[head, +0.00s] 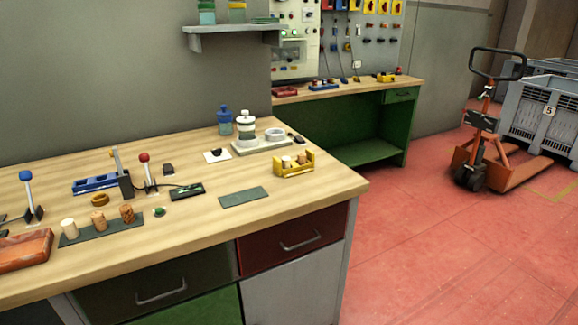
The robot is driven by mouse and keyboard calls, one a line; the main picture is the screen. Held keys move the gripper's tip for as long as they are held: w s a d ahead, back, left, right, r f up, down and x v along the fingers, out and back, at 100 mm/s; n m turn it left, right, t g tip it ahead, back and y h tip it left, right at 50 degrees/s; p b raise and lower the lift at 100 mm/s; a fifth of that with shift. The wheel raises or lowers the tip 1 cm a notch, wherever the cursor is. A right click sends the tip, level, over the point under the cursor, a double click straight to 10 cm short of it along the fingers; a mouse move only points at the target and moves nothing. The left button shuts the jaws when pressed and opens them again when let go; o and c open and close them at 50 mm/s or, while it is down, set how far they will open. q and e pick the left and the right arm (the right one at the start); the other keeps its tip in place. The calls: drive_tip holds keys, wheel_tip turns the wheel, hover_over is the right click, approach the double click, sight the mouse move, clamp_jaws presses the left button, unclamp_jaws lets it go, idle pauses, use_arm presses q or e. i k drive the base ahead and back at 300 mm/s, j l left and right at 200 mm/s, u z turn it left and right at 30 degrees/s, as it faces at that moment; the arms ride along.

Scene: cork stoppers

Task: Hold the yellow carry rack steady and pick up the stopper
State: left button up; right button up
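The yellow carry rack (296,171) stands upright on the wooden workbench, toward its right end. Small tan and brown stoppers show inside it; their exact number is hard to tell. Three cork stoppers stand upright in a row on a dark green strip at the left front: a pale one (69,228), a tan one (95,221) and a darker brown one (127,213). Neither of my grippers is in view, and nothing touches the rack or the stoppers.
A flat green mat (243,197) lies in front of the rack. A blue-knobbed lever (28,188), a red-knobbed lever (148,171), a blue tray (92,185) and a reddish tray (24,250) crowd the left. A white jar (246,128) stands behind the rack. The front right bench top is clear.

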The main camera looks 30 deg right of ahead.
sight(285, 160)
drive_tip(key=i+l+u, duration=0.15)
drive_tip(key=l, duration=0.6)
drive_tip(key=i+l+u, duration=0.1)
drive_tip(key=l, duration=0.65)
drive_tip(key=i+l+u, duration=0.15)
drive_tip(key=l, duration=0.65)
drive_tip(key=i+l+u, duration=0.15)
drive_tip(key=l, duration=0.65)
